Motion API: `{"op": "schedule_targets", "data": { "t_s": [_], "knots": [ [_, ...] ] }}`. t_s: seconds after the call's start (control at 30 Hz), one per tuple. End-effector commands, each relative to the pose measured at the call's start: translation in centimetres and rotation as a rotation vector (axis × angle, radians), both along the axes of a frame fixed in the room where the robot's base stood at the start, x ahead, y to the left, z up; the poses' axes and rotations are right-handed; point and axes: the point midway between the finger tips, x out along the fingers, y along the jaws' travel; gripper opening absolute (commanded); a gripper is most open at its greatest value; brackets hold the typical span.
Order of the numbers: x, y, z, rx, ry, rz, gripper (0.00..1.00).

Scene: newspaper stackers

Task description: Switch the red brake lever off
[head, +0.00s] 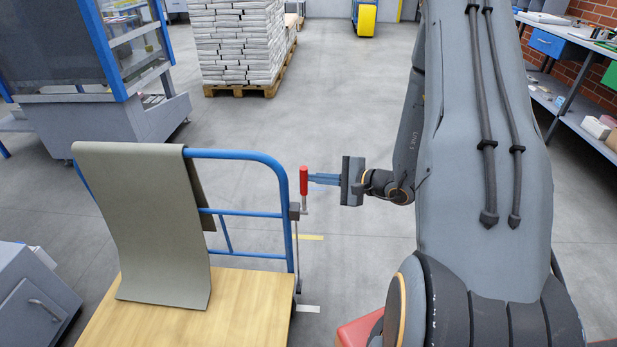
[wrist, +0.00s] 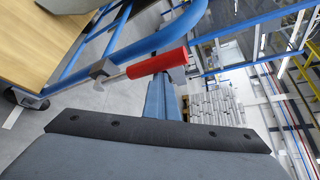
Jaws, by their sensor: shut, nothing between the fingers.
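The red brake lever (head: 304,181) stands upright on a small grey bracket at the right post of the blue trolley handle (head: 240,155). In the wrist view the red lever grip (wrist: 157,63) lies across the picture just beyond my fingers. My gripper (head: 312,179) points left, with its blue fingers shut and empty. Their tips are at the lever's right side, touching it or very close; I cannot tell which. In the wrist view the shut fingers (wrist: 163,95) reach up to the red grip and partly overlap it.
The trolley's wooden deck (head: 240,300) is at the lower left, with a grey-beige sheet (head: 150,220) draped over the handle. A pallet of newspaper stacks (head: 238,45) stands at the back. A grey cabinet (head: 35,295) is at the far left. The floor behind my gripper is clear.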

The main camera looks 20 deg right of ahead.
Motion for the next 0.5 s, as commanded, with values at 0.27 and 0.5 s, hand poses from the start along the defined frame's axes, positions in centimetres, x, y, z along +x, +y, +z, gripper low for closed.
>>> {"op": "schedule_targets", "data": {
  "t_s": [0.27,0.5],
  "knots": [
    [-0.74,0.33,0.02,0.006,0.004,0.005,0.0],
    [-0.88,0.36,-0.01,0.009,0.005,0.005,0.0]
  ]
}}
